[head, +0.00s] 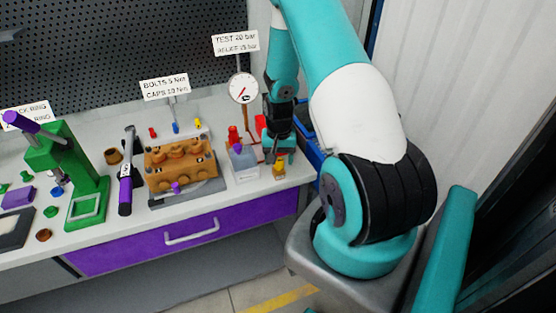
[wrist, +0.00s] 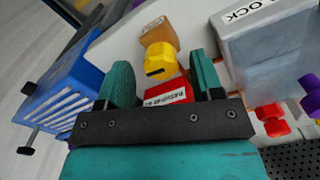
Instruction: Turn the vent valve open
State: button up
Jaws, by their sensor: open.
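My gripper (wrist: 160,72) is open, with its two teal fingers spread apart. In the wrist view a yellow knob (wrist: 159,58) with a dark slot, on an orange-brown body (wrist: 158,30), shows between and just beyond the fingers; I cannot tell whether they touch it. A red block with a white label (wrist: 168,95) is partly hidden behind the gripper's palm. No readable label says which part is the vent valve. In the head view my gripper (head: 278,148) points down at the bench's right end, just above the small yellow knob (head: 279,168).
A clear grey box (head: 243,161) stands left of the gripper, with red knobs (wrist: 270,118) beside it. A blue crate (wrist: 65,90) is close on the other side. A gauge (head: 243,88) stands behind. A brown pump block (head: 180,163) and green press (head: 80,175) are farther left.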

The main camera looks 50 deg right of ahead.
jog(key=shift+f, duration=1)
jog(key=shift+c, duration=0.3)
jog(key=c, duration=0.9)
jog(key=shift+o, duration=0.2)
jog(key=shift+n, duration=0.7)
jog(key=o, duration=0.9)
